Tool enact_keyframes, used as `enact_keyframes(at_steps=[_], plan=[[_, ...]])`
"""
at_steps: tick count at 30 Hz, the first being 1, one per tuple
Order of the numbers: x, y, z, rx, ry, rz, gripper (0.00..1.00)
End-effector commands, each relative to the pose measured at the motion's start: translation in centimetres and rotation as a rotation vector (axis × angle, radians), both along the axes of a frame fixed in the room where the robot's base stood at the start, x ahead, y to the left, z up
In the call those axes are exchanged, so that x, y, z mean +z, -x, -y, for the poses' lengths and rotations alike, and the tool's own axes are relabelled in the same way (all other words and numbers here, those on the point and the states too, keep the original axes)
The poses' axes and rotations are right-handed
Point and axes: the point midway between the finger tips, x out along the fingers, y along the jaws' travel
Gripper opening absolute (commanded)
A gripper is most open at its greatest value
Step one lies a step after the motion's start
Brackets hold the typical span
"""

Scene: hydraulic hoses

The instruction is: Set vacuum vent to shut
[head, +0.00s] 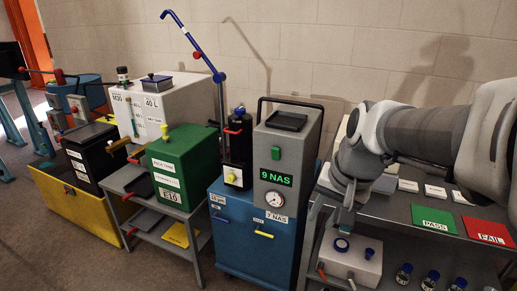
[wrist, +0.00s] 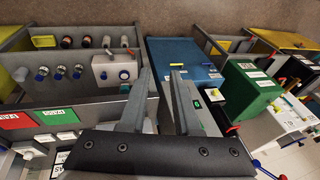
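No part is labelled as the vacuum vent in a way I can read.
A blue cabinet (head: 228,240) with a grey panel reading 9 NAS stands left of my arm. Green PASS (head: 433,218) and red FAIL (head: 489,232) plates lie on the grey bench. Several bottles (head: 430,279) stand below. A green box (head: 180,165) is further left.

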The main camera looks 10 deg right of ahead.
Motion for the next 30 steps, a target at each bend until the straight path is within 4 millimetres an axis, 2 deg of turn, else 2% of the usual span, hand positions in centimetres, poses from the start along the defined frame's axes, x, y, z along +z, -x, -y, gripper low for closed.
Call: enact_keyframes(at_steps=[1, 6, 11, 15, 20, 30], plan=[[-1.7, -1.2, 1.1, -0.062, -0.029, -0.024, 0.31], [-5.6, -4.8, 4.8, -0.279, -0.13, -0.079, 0.31], [-10.2, -7.6, 8.8, -0.487, -0.22, -0.131, 0.31], [-14.9, -9.5, 12.7, -0.67, -0.294, -0.174, 0.31], [-21.0, -10.8, 17.3, -0.88, -0.376, -0.219, 0.31], [-35.5, -11.2, 26.7, -1.341, -0.552, -0.28, 0.31]])
